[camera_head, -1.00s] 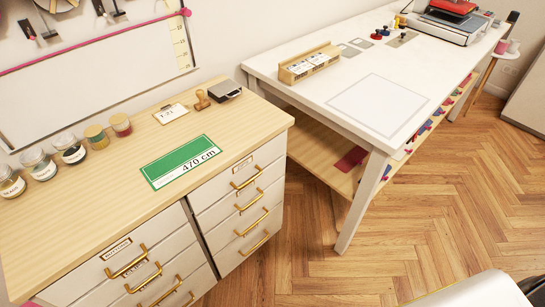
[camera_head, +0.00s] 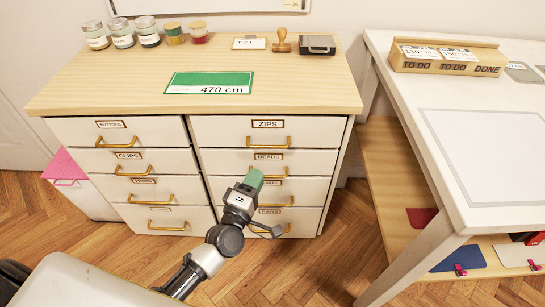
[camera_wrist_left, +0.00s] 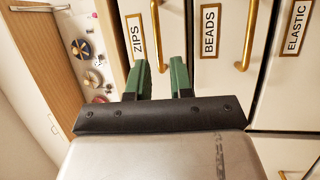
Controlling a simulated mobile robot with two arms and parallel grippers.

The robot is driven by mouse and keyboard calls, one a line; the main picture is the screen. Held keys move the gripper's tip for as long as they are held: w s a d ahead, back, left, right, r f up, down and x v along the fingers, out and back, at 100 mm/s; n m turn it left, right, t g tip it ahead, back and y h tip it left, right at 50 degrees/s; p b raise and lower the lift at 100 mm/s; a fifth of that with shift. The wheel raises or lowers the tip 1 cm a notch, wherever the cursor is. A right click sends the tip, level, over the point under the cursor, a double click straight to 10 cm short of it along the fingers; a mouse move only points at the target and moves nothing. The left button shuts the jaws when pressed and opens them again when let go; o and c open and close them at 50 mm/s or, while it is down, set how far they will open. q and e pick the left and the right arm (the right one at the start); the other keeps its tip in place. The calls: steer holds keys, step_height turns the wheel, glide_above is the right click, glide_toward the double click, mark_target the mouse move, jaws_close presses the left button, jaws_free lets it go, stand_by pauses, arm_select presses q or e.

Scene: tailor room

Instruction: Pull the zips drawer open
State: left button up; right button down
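The zips drawer (camera_head: 310,132) is the top right drawer of the white cabinet. It has a ZIPS label and a gold bar handle (camera_head: 268,143), and its front looks flush with the drawer beside it. My left gripper (camera_head: 254,177) is in front of the right column, below the zips handle in the head view, and covers part of the beads handle. In the left wrist view its two green fingers (camera_wrist_left: 160,78) are apart and empty. There the lower end of the zips handle (camera_wrist_left: 157,35) appears between them; the remaining distance is unclear. My right gripper is out of view.
The beads drawer (camera_head: 318,163) is directly below. Jars (camera_head: 146,31), a green 470 cm card (camera_head: 210,80) and a stamp (camera_head: 281,40) are on the wooden top. A white table (camera_head: 480,130) stands at the right. Floor (camera_head: 300,270) is clear between them.

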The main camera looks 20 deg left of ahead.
mark_target(271, 146)
arm_select(q)
steer(key=w, duration=0.3)
steer(key=w+r, duration=0.1)
steer(key=w, duration=0.3)
steer(key=w+d+r, duration=0.1)
steer(key=w, duration=0.2)
steer(key=shift+w+r, duration=0.1)
steer(key=shift+w, duration=0.15)
jaws_close()
